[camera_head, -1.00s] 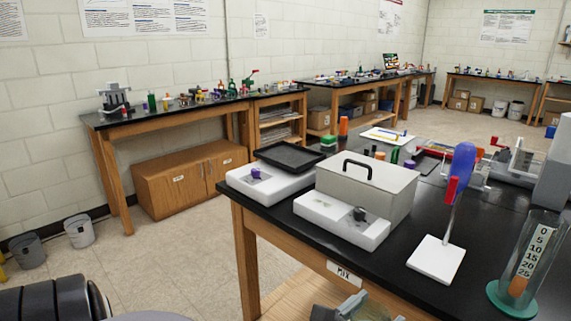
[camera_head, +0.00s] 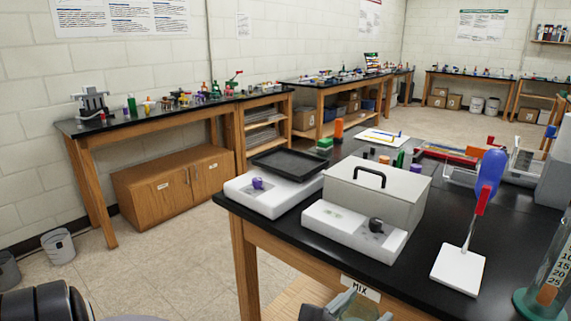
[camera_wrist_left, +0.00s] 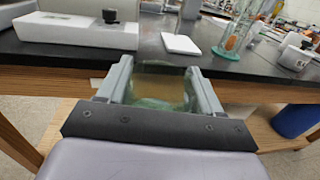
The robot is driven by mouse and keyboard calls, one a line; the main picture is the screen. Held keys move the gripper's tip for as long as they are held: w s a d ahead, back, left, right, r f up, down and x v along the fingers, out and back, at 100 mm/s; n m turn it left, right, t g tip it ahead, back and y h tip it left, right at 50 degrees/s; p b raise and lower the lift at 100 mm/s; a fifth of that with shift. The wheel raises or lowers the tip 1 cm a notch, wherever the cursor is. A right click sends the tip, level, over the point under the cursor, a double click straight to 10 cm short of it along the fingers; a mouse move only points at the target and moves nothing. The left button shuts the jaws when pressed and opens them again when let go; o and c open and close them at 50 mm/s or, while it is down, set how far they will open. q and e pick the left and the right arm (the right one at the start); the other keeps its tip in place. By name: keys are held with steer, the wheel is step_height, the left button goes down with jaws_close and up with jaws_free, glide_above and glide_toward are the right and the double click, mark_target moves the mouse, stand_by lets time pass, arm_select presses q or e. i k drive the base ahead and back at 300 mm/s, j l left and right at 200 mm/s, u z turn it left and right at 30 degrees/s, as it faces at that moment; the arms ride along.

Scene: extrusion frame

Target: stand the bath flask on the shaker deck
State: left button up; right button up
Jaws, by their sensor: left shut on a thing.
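The shaker deck (camera_head: 289,157) is a flat black tray on a white base with a purple knob, at the near left corner of the black bench. Its tray looks empty. My left gripper (camera_head: 352,306) shows at the bottom edge of the head view, in front of the bench edge. In the left wrist view its fingers (camera_wrist_left: 158,88) are shut on a clear, greenish glass thing, likely the bath flask (camera_wrist_left: 158,97). Most of the flask is hidden or blurred, so its tilt is unclear. My right gripper is not in view.
A grey lidded box with a black handle (camera_head: 396,190) on a white base stands right of the shaker. A stand with a blue bulb (camera_head: 490,172) and a graduated cylinder (camera_head: 552,270) are further right.

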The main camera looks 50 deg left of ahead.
mark_target(290, 163)
steer(key=j, duration=0.5)
steer(key=k+j+z, duration=0.1)
steer(key=j, duration=0.35)
steer(key=k+j, duration=0.15)
steer(key=j, duration=0.35)
steer(key=i+z, duration=0.05)
